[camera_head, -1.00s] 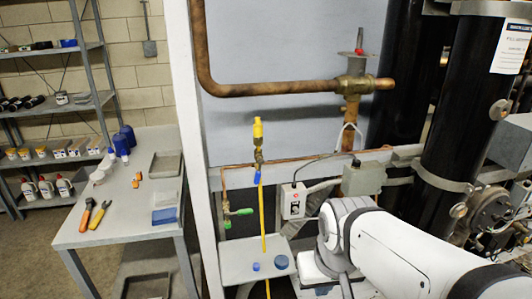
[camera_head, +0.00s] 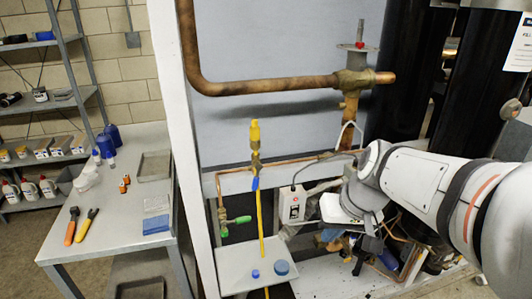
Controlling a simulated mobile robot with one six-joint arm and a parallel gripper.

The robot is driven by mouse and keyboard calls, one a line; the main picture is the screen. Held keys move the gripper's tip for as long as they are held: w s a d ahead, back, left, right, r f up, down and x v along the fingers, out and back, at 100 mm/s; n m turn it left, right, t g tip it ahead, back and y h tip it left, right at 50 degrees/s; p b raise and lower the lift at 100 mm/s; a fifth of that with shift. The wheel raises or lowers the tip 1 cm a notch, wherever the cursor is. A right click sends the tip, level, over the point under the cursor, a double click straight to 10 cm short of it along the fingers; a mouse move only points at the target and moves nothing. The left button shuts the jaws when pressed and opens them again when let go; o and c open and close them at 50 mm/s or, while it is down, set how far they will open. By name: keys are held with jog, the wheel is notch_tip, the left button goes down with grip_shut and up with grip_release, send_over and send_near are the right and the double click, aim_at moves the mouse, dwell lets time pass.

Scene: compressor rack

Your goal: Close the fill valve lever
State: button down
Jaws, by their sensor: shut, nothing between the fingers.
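A yellow-topped brass fitting (camera_head: 255,140) stands on the copper pipe at the middle. A small blue lever (camera_head: 255,183) sits just below it, beside a yellow hose (camera_head: 260,225). A green-handled valve (camera_head: 240,219) is lower left on a thin copper branch. I cannot tell which of the two handles is the fill valve lever. My gripper (camera_head: 361,262) is small and dark, pointing down below the white wrist at the right. It is shut and empty, well to the right of both handles and apart from them.
A grey tray (camera_head: 235,268) with blue caps sits below the hose. A grey switch box (camera_head: 293,205) stands between the valves and my arm. A thick copper pipe (camera_head: 270,88) crosses above. A white post (camera_head: 180,120) and a workbench (camera_head: 105,235) with tools are at left.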

aim_at(257, 178)
jog(key=w+a+r+n+t+y+p, duration=0.1)
jog(key=w+a+r+y, duration=0.15)
jog(key=w, duration=0.45)
jog(key=w+a+r+y+p, duration=0.1)
jog(key=w+r, duration=0.3)
jog(key=w, duration=0.2)
jog(key=w+a+f+p, duration=0.2)
jog(key=w+a+f, duration=0.2)
jog(key=a, duration=0.5)
notch_tip(257, 178, down, 3)
jog(key=shift+a+r+n+t+p, duration=0.15)
jog(key=shift+a+n+t+p, duration=0.05)
jog(key=shift+n+t+p, duration=0.1)
